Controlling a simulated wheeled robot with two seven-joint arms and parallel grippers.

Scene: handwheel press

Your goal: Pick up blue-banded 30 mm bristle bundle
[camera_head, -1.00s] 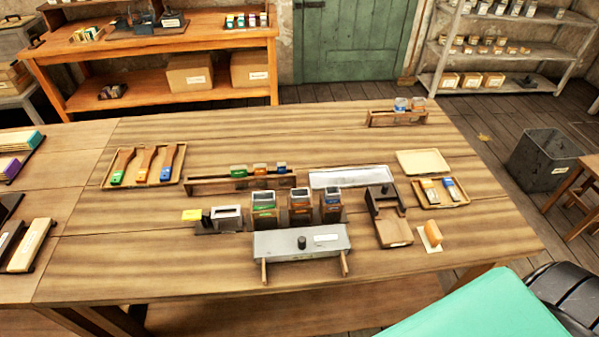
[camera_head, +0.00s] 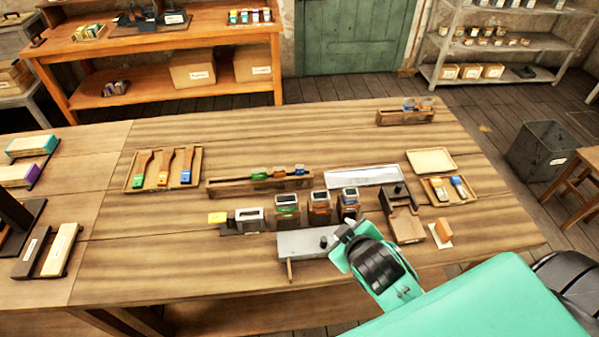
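Three dark upright holders stand mid-table with green, orange and blue bands. The blue-banded holder (camera_head: 348,204) is the rightmost, with a pale top. Behind it, a long wooden rack (camera_head: 228,188) carries small green, orange and blue-banded pieces, the blue piece (camera_head: 299,170) at its right end. I cannot tell which of these is the 30 mm bristle bundle. My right gripper (camera_head: 346,234) is over the right part of the grey metal plate (camera_head: 300,245), just in front of the blue-banded holder. Its fingers are too unclear to read. My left gripper is out of view.
A tray of three brush handles (camera_head: 128,184) lies at the left. A pale metal tray (camera_head: 350,177), a wooden stand (camera_head: 408,228) and a small brush tray (camera_head: 436,199) sit right of centre. The right front table is partly covered by my arm.

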